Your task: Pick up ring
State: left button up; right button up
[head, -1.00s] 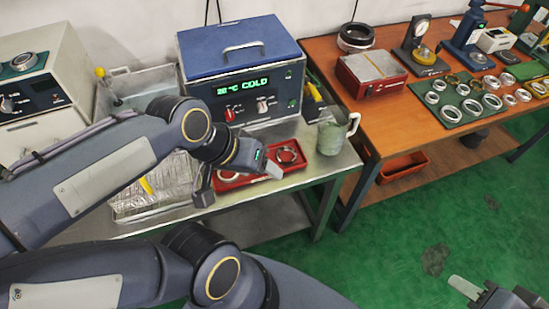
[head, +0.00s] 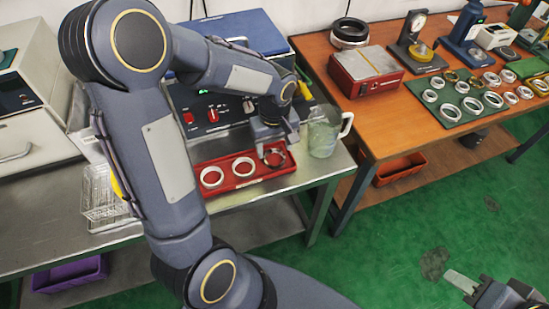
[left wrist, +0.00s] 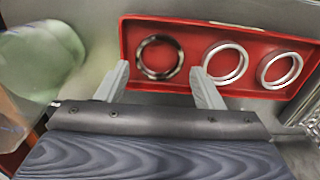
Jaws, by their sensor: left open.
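A red tray (head: 228,182) on the metal bench holds three rings in a row. Two are light silver, the left ring (head: 211,177) and the middle ring (head: 243,167). The right ring (head: 276,159) is darker and partly hidden by my left gripper (head: 270,150). In the left wrist view the tray (left wrist: 198,92) shows the dark ring (left wrist: 147,68) beside two silver rings (left wrist: 228,79). There my left gripper (left wrist: 160,82) is open, its fingertips at the tray edge on either side of the dark ring, holding nothing. My right gripper (head: 470,287) is at the lower right, partly out of frame.
A glass jug (head: 323,135) stands right of the tray, close to my left gripper. A blue-topped machine (head: 212,125) stands behind the tray. A wire rack (head: 100,195) is at the left. The orange table (head: 375,125) holds several rings and instruments.

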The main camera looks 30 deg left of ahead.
aim_at(274, 157)
pick_arm(q)
notch_tip(274, 157, down, 4)
jog(key=shift+r, duration=0.15)
jog(key=c, duration=0.6)
jog(key=shift+r, duration=0.15)
jog(key=shift+w+r, duration=0.1)
jog(key=shift+r, duration=0.5)
jog(key=s+a+r, duration=0.1)
jog(key=s+r, duration=0.3)
jog(key=s+a+r, duration=0.1)
jog(key=s+r, duration=0.2)
jog(key=s, duration=0.2)
jog(key=s+a+r, duration=0.2)
jog(key=s+r, duration=0.2)
jog(key=shift+s+r, duration=0.25)
jog(key=shift+r, duration=0.05)
